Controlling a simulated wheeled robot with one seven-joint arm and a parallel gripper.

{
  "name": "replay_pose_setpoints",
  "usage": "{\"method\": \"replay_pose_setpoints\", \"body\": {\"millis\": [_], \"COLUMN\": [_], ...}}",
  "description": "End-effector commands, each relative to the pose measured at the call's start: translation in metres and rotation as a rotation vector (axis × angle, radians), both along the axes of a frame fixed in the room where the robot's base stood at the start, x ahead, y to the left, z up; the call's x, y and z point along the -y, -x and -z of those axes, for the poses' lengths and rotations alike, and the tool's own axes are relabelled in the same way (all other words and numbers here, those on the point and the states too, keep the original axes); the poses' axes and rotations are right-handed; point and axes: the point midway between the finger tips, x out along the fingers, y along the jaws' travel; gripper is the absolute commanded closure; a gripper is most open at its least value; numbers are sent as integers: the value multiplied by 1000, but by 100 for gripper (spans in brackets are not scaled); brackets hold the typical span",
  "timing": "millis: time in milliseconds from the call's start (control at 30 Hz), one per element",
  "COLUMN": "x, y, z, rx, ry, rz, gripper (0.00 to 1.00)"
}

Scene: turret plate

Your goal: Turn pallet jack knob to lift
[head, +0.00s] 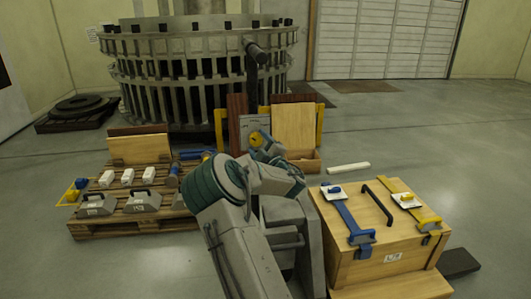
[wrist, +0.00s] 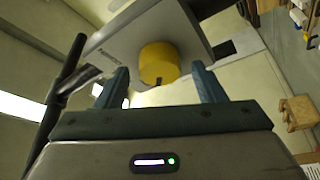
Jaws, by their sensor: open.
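The yellow knob (wrist: 160,64) is a round cylinder on a grey panel (wrist: 196,28), with a small dark notch on its near rim in the wrist view. In the head view the knob (head: 256,139) shows small on the upright grey panel (head: 252,124), behind my arm. My gripper (wrist: 165,82) is open in the wrist view, one finger on each side of the knob, which lies ahead between them. Clear gaps show at both sides; I cannot tell how far the knob reaches between the fingers. In the head view my arm partly hides the panel and the gripper.
A wooden crate (head: 371,256) with blue and yellow straps stands at right. A pallet (head: 128,228) with grey and white blocks stands at left. A dark handle bar (wrist: 66,75) runs left of the gripper. Boards (head: 294,127) lean beside the panel.

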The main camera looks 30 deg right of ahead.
Motion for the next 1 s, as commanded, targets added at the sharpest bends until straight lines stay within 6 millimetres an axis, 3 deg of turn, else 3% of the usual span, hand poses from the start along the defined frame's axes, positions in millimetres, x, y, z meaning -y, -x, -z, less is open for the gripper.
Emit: {"method": "replay_pose_setpoints", "body": {"millis": [167, 600, 800, 1000], "x": [2, 7, 8, 7], "y": [22, 108, 128, 132], "z": [4, 22, 26, 27], "rx": [-2, 0, 0, 1], "ry": [-4, -3, 0, 0], "rz": [3, 3, 2, 0], "gripper": [37, 37, 37, 37]}}
